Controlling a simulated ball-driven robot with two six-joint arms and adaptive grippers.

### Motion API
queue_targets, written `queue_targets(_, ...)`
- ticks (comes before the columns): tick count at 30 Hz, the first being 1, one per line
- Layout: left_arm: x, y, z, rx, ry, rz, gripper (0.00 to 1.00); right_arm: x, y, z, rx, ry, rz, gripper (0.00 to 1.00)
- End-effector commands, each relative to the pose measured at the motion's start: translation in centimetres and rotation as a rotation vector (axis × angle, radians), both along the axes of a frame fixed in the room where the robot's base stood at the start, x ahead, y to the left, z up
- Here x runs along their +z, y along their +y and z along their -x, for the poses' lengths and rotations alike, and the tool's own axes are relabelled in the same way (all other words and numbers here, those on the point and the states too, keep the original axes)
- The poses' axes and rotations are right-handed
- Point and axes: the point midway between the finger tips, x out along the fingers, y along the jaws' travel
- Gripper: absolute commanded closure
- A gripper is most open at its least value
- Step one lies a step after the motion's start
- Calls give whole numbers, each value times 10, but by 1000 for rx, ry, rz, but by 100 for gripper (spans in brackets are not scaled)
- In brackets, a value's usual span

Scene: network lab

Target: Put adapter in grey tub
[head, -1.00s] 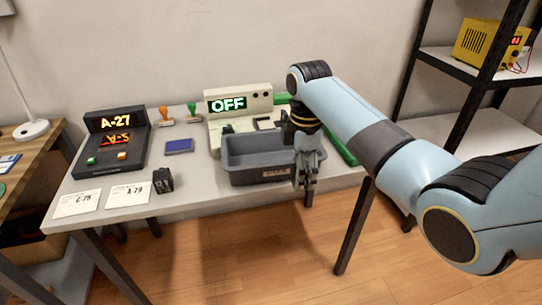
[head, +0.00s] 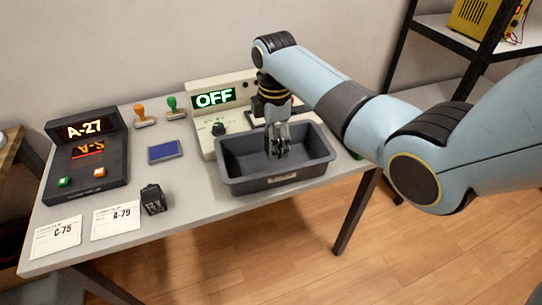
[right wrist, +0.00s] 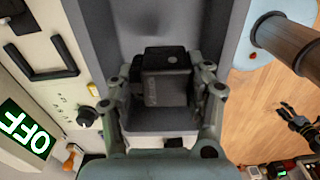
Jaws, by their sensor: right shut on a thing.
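The grey tub (head: 231,176) stands on the table in front of the beige unit with the OFF display. In the right wrist view the gripper (right wrist: 168,95) is shut on a black, boxy adapter (right wrist: 166,86), with a finger on each side. The tub's wall also shows there (right wrist: 232,40). In the head view the fingers mostly hide the adapter. A small dark shape at the right of the wrist view looks like my left gripper (right wrist: 298,122); its jaws are unclear.
A small black block (head: 153,199) and two white cards (head: 116,219) lie left of the tub. Behind are a blue pad (head: 164,151), two stamps (head: 145,117), the A-27 console (head: 85,155) and the OFF unit (head: 196,95).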

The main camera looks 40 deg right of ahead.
Motion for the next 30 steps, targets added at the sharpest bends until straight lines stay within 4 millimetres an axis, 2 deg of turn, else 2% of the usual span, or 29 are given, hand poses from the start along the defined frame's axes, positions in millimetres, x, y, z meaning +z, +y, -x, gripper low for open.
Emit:
queue_targets(3,-3,0,15,1,22,0,60,-14,0,-1,0,0,-1,86)
queue_targets(5,-5,0,17,1,26,0,60,-20,0,-1,0,0,-1,86)
queue_targets(9,-9,0,13,1,20,1,60,-43,1,0,0,1,-1,86)
queue_targets(12,-10,-1,4,0,6,1,60,-52,0,-1,1,-1,-1,86)
queue_targets(17,-8,-1,-9,0,-13,1,60,-52,0,-1,1,-3,0,86)
queue_targets(23,-10,-1,-6,0,-10,1,60,-55,0,-1,1,-2,0,86)
queue_targets(24,-10,-1,-5,0,-8,1,60,-56,0,0,1,-1,-1,45)
queue_targets(29,-10,-1,1,0,1,1,60,-55,0,0,1,-1,-1,24)
queue_targets(30,-10,-1,2,0,3,1,60,-55,0,0,1,-1,-1,24)
